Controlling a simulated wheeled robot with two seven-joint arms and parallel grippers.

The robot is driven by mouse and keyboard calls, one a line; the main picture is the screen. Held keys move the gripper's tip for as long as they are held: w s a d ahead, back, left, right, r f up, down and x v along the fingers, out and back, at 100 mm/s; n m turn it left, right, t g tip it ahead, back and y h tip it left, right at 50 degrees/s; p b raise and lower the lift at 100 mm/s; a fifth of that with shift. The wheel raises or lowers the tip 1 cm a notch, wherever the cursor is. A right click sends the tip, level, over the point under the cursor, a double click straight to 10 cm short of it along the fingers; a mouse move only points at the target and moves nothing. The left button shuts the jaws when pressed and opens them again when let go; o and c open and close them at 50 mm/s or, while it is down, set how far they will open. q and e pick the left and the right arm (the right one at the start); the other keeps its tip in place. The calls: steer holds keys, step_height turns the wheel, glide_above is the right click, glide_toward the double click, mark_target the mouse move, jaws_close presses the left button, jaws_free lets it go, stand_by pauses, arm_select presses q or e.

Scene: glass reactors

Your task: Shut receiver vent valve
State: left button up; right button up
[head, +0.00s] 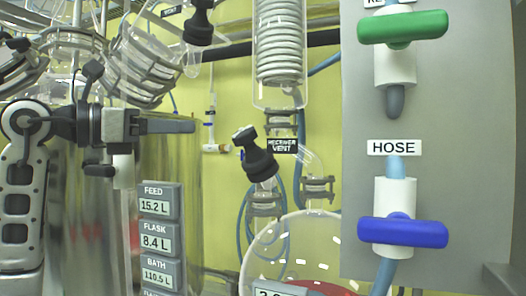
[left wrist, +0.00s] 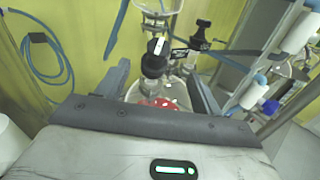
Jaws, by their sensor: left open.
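The receiver vent valve (head: 258,160) has a black knob with a white marking on its top. It stands tilted on a clamped glass neck above the round receiver vessel, beside its RECEIVER VENT label (head: 283,146). My left gripper (head: 165,145) is open and empty, to the left of the valve in the head view. In the left wrist view, the black knob (left wrist: 153,65) shows ahead between the two spread fingers of the gripper (left wrist: 158,72), with no visible contact. My right gripper is not in view.
A grey panel (head: 440,130) on the right carries a green-handled valve (head: 403,27) and a blue-handled HOSE valve (head: 403,232). A glass coil condenser (head: 280,45) hangs above the vent. A readout stack (head: 160,210) stands below my left gripper. Another black valve (head: 200,22) is above.

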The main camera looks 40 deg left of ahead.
mark_target(244, 130)
arm_select(q)
steer(key=p+x, duration=0.6)
steer(key=x, duration=0.9)
steer(key=shift+w+d+f+p, duration=0.1)
steer(key=shift+p, duration=0.3)
steer(key=shift+w+d+f, duration=0.1)
steer(key=shift+w, duration=0.4)
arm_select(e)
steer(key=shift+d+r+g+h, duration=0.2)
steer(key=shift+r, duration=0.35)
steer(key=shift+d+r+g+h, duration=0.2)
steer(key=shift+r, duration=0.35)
arm_select(q)
steer(key=c, duration=1)
